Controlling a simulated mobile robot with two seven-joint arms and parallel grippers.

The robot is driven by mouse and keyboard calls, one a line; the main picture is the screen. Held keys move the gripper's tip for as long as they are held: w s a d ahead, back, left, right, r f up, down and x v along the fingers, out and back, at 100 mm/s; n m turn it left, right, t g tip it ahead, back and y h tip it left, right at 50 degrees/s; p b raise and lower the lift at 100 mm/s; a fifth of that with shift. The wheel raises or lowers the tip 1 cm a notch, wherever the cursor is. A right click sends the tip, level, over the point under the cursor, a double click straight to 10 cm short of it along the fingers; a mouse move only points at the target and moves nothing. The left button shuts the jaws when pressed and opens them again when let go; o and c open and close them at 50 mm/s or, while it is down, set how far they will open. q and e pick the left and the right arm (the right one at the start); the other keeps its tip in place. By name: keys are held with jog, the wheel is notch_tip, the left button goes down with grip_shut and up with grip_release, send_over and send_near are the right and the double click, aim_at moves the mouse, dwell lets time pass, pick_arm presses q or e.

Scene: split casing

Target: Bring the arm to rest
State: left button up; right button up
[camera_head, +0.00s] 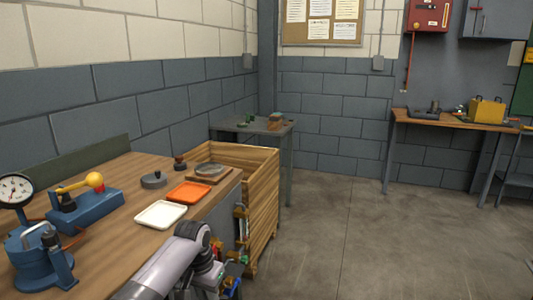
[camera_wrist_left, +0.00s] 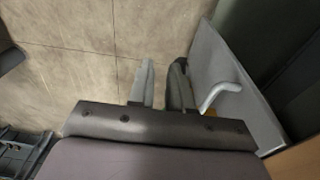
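My left arm (camera_head: 165,268) comes in at the bottom of the head view, beside the front edge of the workbench (camera_head: 115,172). Its bent joint is below and right of the white tray. My left gripper (camera_wrist_left: 164,68) shows in the left wrist view with its two fingers apart. Bare floor shows between them, and they hold nothing. In the head view I cannot make out its fingers. My right arm and right gripper are not in view.
On the workbench are a white tray (camera_head: 161,215), an orange tray (camera_head: 189,193) and blue fixtures (camera_head: 85,208). A wooden crate (camera_head: 262,205) stands at its far end. A grey panel with a pale handle (camera_wrist_left: 221,93) is close right of the fingers. Floor to the right is clear.

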pick_arm(q)
jog(key=s+f+n+t+h+p, duration=0.15)
jog(key=s+f+t, duration=0.25)
jog(key=s+f, duration=0.95)
jog(key=s+a+r+t+p, duration=0.1)
jog(key=s+a+r+t, duration=0.1)
jog(key=s, duration=0.6)
jog(key=s+a+r+t+p, duration=0.1)
jog(key=s+a+r+t, duration=0.2)
jog(key=s, duration=0.5)
notch_tip(320, 180, up, 2)
jog(key=shift+s+a+t+p, duration=0.15)
jog(key=shift+a+t+p, duration=0.2)
jog(key=shift+a, duration=0.3)
